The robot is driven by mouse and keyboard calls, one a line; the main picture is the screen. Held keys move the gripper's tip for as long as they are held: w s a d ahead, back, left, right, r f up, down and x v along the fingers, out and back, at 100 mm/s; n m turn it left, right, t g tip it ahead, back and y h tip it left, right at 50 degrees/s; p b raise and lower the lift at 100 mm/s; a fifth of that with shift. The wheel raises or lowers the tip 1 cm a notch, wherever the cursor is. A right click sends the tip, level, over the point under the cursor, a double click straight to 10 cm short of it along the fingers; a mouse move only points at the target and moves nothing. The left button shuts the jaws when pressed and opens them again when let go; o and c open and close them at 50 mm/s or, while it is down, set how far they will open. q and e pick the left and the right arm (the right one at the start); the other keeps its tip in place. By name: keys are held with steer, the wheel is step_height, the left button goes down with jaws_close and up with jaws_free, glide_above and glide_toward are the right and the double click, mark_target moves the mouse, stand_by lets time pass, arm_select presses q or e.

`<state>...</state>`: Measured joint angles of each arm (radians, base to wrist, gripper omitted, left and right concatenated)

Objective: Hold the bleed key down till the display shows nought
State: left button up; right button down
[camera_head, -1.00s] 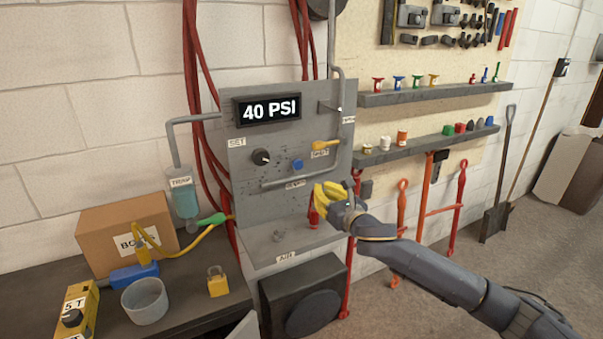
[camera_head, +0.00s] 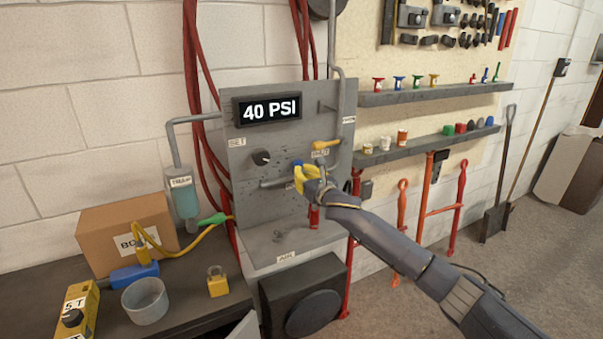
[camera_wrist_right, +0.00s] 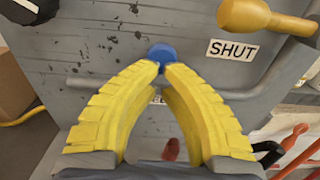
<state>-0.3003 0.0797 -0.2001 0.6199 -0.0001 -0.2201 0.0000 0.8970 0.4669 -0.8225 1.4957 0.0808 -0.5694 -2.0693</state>
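The display (camera_head: 267,109) at the top of the grey panel reads 40 PSI. The bleed key appears to be the round blue button (camera_head: 297,162) low on the panel; its label below is mostly hidden by my fingers. My right gripper (camera_head: 300,172) has yellow fingers pointing at the button. In the right wrist view the blue button (camera_wrist_right: 162,53) shows just past the fingertips (camera_wrist_right: 163,68), which are brought almost together with nothing visible held. I cannot tell whether the tips touch the button or whether it is pressed in. My left gripper is out of view.
A yellow lever (camera_head: 326,144) with a SHUT label sits right of the button, a black knob (camera_head: 261,157) to its left. A grey pipe (camera_wrist_right: 100,84) crosses the panel just below the button. The bench holds a cardboard box (camera_head: 105,232) and a grey cup (camera_head: 145,301).

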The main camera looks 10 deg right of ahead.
steer(key=shift+w+a, duration=0.1)
steer(key=shift+w, duration=0.25)
steer(key=shift+x, duration=1)
steer(key=shift+r, duration=0.25)
stand_by(1.7)
steer(key=v, duration=1.4)
steer(key=shift+f, duration=0.2)
